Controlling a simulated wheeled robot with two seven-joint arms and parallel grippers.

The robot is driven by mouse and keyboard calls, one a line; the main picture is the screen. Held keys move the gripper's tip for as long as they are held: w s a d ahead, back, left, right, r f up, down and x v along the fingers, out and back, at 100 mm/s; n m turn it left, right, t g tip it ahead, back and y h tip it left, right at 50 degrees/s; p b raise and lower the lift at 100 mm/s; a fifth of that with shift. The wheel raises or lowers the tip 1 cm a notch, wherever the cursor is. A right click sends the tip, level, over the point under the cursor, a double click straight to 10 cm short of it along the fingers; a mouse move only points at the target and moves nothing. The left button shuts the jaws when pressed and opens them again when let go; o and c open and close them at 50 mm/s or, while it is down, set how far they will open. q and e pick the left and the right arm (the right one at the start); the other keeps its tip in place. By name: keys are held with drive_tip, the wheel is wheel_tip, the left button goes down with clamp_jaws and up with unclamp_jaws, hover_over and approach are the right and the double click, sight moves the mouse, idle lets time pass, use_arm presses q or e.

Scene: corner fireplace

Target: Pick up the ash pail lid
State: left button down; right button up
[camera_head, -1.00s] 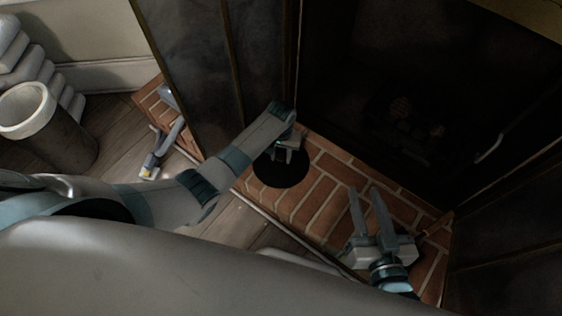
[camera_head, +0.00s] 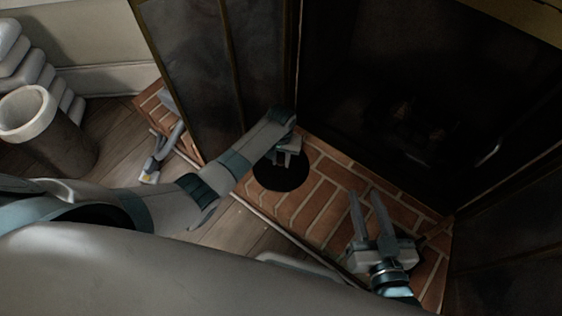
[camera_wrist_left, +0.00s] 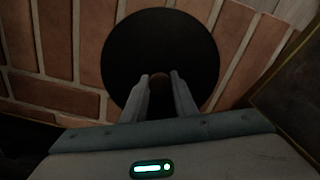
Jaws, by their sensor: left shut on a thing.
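The ash pail lid is a round, flat black disc (camera_head: 281,178) over the brick hearth, below my left forearm in the head view. It fills the upper middle of the left wrist view (camera_wrist_left: 125,55). My left gripper (camera_head: 287,158) is over the lid, with its two fingers (camera_wrist_left: 160,78) on either side of a small dark knob at the lid's middle, shut on it. I cannot tell whether the lid touches the bricks. My right gripper (camera_head: 365,193) is open and empty over the hearth's right part, its two fingers apart.
The dark fireplace opening (camera_head: 400,100) is behind the hearth (camera_head: 325,190), with dark panels either side. A grey handled tool (camera_head: 160,155) lies at left on the wood floor. A round bin (camera_head: 45,125) and stacked pale rolls stand far left.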

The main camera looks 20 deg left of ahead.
sight(281, 160)
use_arm(q)
drive_tip(key=shift+r, duration=0.2)
use_arm(e)
drive_tip(key=shift+f, duration=0.15)
